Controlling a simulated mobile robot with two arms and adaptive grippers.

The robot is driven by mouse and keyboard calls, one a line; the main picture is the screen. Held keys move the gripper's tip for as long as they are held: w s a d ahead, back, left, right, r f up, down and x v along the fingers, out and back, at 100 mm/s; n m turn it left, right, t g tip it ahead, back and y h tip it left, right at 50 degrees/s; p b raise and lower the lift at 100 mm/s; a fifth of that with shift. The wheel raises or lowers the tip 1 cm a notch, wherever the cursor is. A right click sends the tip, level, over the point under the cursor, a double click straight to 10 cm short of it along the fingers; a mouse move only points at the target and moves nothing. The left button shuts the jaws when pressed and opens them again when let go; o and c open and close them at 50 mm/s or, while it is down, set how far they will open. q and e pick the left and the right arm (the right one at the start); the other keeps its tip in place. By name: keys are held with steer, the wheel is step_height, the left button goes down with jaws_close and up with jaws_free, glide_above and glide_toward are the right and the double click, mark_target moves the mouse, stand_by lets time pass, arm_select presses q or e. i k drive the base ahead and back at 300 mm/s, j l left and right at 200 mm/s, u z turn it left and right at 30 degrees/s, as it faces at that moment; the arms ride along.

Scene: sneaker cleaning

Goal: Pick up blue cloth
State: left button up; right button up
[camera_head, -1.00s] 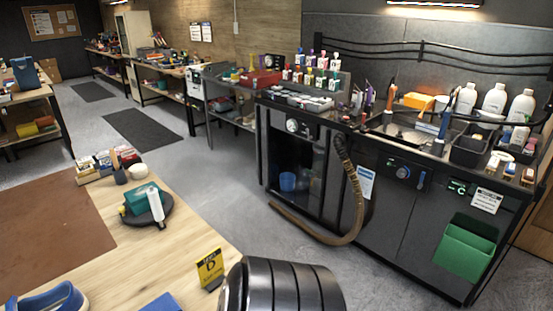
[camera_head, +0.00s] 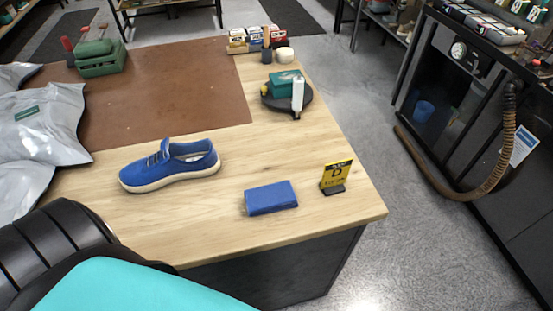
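A folded blue cloth (camera_head: 271,197) lies flat on the wooden table (camera_head: 230,240), near its front right corner. A blue sneaker (camera_head: 170,165) with a pale sole stands to its left, toe pointing left. A yellow sign marked D (camera_head: 336,177) on a dark foot stands just right of the cloth. Neither gripper shows in the head view, so I cannot see whether they are open or shut. Nothing touches the cloth.
Grey plastic bags (camera_head: 40,135) lie at the left. A brown mat (camera_head: 165,100) covers the table's back part. A round dark stand (camera_head: 287,100) holds a teal block and a white tube. Small boxes (camera_head: 255,40) stand behind it. Grey floor (camera_head: 410,230) is clear right of the table.

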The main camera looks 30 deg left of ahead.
mark_target(280, 196)
steer(key=u, duration=1)
